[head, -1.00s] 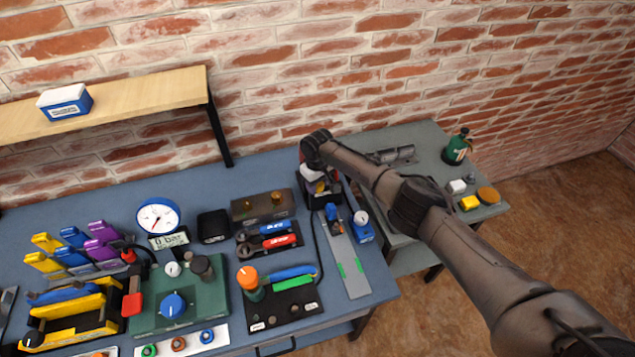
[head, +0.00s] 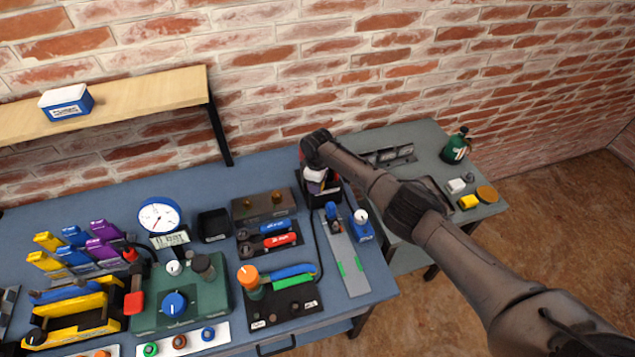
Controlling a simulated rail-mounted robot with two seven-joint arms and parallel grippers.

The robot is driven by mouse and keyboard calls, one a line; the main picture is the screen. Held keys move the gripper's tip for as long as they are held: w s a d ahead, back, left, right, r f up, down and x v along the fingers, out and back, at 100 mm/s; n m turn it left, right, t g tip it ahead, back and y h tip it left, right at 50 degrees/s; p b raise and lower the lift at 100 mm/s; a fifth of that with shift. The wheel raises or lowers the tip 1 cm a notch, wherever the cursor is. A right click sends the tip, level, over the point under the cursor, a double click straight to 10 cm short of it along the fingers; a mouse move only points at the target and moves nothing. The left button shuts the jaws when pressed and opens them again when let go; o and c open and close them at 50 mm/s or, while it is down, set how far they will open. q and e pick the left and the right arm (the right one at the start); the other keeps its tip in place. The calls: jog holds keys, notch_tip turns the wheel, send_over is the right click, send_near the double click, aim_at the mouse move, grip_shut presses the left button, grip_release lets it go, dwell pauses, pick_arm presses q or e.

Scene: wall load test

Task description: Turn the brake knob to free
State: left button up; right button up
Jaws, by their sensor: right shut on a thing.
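My right arm reaches in from the right, and my right gripper (head: 320,184) points down at the back right of the blue bench (head: 190,165). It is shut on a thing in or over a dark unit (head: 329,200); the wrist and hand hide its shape. I cannot tell which control is the brake knob. An orange knob with a pale pointer (head: 248,275) stands on a black board, a blue knob (head: 174,303) on a green box, and a pale knob (head: 361,217) on a small blue box. My left gripper is out of view.
A round gauge (head: 159,216) and a black bin (head: 214,225) stand at the back of the bench. A grey plate with green marks (head: 347,262) lies near its right edge. A grey side table (head: 425,150) holds a green bottle (head: 456,147). A wooden shelf (head: 140,98) overhangs the back left.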

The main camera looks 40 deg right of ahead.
dwell(0.3)
jog(key=o, duration=0.9)
notch_tip(320, 180, up, 14)
jog(key=shift+f+p, duration=0.1)
jog(key=shift+p, duration=0.75)
